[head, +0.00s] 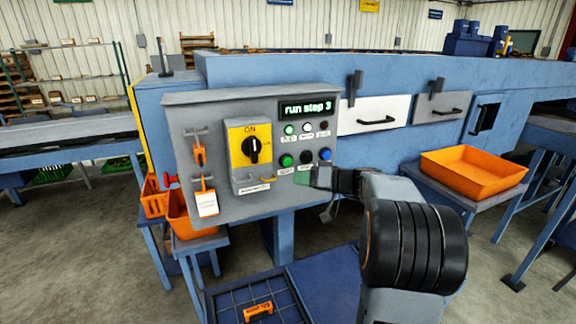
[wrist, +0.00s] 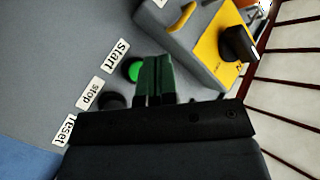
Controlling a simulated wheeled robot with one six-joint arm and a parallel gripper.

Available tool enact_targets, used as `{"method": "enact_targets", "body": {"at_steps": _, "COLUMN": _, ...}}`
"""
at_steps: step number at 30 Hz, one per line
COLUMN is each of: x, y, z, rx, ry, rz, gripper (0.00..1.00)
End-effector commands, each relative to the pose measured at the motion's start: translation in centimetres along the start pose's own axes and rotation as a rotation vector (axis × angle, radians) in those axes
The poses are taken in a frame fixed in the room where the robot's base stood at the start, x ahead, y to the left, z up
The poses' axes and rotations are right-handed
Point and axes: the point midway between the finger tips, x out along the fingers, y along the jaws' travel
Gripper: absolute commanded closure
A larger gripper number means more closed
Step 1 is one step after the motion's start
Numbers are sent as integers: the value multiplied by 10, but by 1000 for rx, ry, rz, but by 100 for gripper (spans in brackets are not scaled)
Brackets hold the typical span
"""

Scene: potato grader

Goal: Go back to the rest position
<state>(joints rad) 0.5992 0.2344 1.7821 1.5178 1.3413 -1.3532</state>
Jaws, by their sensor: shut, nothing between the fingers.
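My gripper (head: 318,178) is at the lower part of the grey control panel (head: 228,210), just below the row of push buttons. Its fingers are shut with nothing between them. In the wrist view the closed fingertips (wrist: 153,78) are beside the green start button (wrist: 135,71); I cannot tell whether they touch it. The dark stop button (wrist: 110,101) is partly hidden by my gripper. In the head view the green button (head: 286,160), a black button (head: 306,157) and a blue button (head: 325,154) show. The display (head: 307,108) reads "run step 3".
An orange tray (head: 473,172) is on a stand at the right. Orange bins (head: 180,214) are at the lower left. Open floor lies in front on the left.

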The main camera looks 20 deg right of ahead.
Motion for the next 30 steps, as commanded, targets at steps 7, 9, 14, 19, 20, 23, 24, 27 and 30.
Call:
{"method": "enact_targets", "body": {"at_steps": 7, "x": 0, "y": 0, "z": 0, "rx": 0, "ry": 0, "rz": 0, "gripper": 100}}
{"method": "enact_targets", "body": {"at_steps": 9, "x": 0, "y": 0, "z": 0, "rx": 0, "ry": 0, "rz": 0, "gripper": 100}}
{"method": "enact_targets", "body": {"at_steps": 14, "x": 0, "y": 0, "z": 0, "rx": 0, "ry": 0, "rz": 0, "gripper": 100}}
{"method": "enact_targets", "body": {"at_steps": 19, "x": 0, "y": 0, "z": 0, "rx": 23, "ry": 0, "rz": 0, "gripper": 100}}
{"method": "enact_targets", "body": {"at_steps": 20, "x": 0, "y": 1, "z": 0, "rx": 43, "ry": 1, "rz": 3, "gripper": 100}}
{"method": "enact_targets", "body": {"at_steps": 23, "x": 0, "y": 8, "z": 9, "rx": 168, "ry": -37, "rz": 46, "gripper": 100}}
{"method": "enact_targets", "body": {"at_steps": 24, "x": 0, "y": 16, "z": 25, "rx": 253, "ry": -87, "rz": 87, "gripper": 100}}
{"method": "enact_targets", "body": {"at_steps": 27, "x": -9, "y": 25, "z": 82, "rx": 477, "ry": -264, "rz": 256, "gripper": 100}}
{"method": "enact_targets", "body": {"at_steps": 30, "x": -18, "y": 4, "z": 137, "rx": 597, "ry": -456, "rz": 460, "gripper": 100}}
